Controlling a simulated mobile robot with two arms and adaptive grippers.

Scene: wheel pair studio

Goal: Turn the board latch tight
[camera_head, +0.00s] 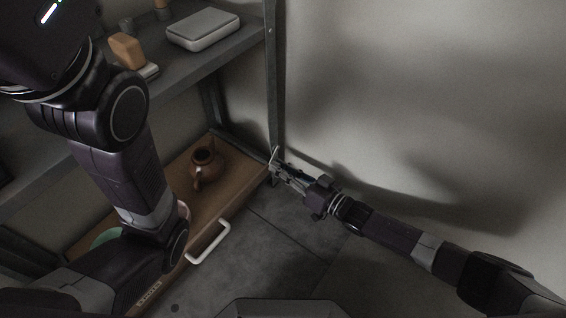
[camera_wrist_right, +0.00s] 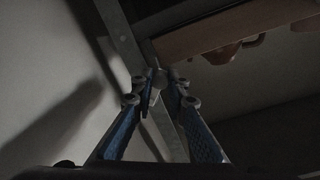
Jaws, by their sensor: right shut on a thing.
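The wooden board (camera_head: 225,205), with a white handle (camera_head: 209,242) at its front edge, lies low at the shelf. It also shows in the right wrist view (camera_wrist_right: 205,28). My right gripper (camera_head: 274,165) is at the board's right end, beside the metal shelf post. In the right wrist view its fingers (camera_wrist_right: 160,84) are closed on a small grey part, which looks like the board latch (camera_wrist_right: 160,76); the fingers hide most of it and its angle is unclear. My left arm crosses the left side of the head view; its gripper is out of view.
A brown teapot (camera_head: 204,165) stands on the board, with a green dish (camera_head: 106,237) partly behind my left arm. The shelf above holds a grey scale-like box (camera_head: 203,29) and an orange block (camera_head: 127,50). Grey floor is clear in front; a pale wall (camera_head: 430,90) stands at right.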

